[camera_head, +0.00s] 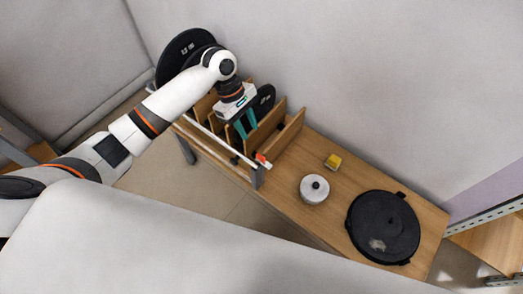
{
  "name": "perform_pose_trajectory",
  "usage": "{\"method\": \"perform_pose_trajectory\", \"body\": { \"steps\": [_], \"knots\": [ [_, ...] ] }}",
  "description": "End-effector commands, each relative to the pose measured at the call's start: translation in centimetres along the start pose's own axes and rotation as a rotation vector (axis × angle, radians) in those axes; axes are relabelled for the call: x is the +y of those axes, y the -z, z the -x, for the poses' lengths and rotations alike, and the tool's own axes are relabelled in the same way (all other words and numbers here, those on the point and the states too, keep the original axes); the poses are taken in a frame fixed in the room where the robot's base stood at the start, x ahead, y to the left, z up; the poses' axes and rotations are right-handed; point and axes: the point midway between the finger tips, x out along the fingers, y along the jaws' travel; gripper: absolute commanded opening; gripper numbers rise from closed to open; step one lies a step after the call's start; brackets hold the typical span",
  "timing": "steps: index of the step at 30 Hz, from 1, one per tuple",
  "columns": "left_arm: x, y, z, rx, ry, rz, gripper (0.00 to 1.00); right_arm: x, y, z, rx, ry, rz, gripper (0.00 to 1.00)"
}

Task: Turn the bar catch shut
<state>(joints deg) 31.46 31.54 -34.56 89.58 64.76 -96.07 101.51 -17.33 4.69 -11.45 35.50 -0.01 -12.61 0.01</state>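A thin white bar (215,136) with an orange-red end (262,159) runs along the front of a wooden slotted rack (283,133). Its red end is near a grey post (257,177) at the rack's front right corner; I cannot tell whether it is seated there. My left gripper (246,126) points down over the rack, behind the bar and apart from it in the picture. Its two teal fingers are spread, with nothing clearly between them. A black disc (264,101) stands in the rack just right of the gripper. My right gripper is not in view.
A large black disc (180,50) stands at the rack's far left, behind my arm. On the wooden table (330,215) are a white lidded pot (314,189), a yellow block (333,161) and a wide black round pan (383,227). A grey wall rises behind.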

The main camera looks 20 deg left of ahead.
Motion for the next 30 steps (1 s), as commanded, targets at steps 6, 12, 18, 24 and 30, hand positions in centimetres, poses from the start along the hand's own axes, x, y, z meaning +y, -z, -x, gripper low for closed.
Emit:
{"method": "perform_pose_trajectory", "body": {
  "steps": [6,12,18,24,30],
  "knots": [
    [0.1,0.0,-4.5,0.002,-0.004,-0.002,0.33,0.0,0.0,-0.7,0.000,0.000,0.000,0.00],
    [0.1,0.0,-8.3,0.001,-0.002,-0.002,0.33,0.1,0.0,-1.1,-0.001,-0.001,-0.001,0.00],
    [0.0,0.0,-10.5,-0.001,0.000,-0.003,0.33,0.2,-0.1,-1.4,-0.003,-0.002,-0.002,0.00],
    [0.0,0.0,-11.0,-0.001,0.001,-0.003,0.33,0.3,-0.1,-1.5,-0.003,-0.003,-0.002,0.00],
    [0.0,0.0,-11.0,-0.001,0.001,-0.004,0.29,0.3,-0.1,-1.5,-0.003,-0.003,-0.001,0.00]
  ]
}}
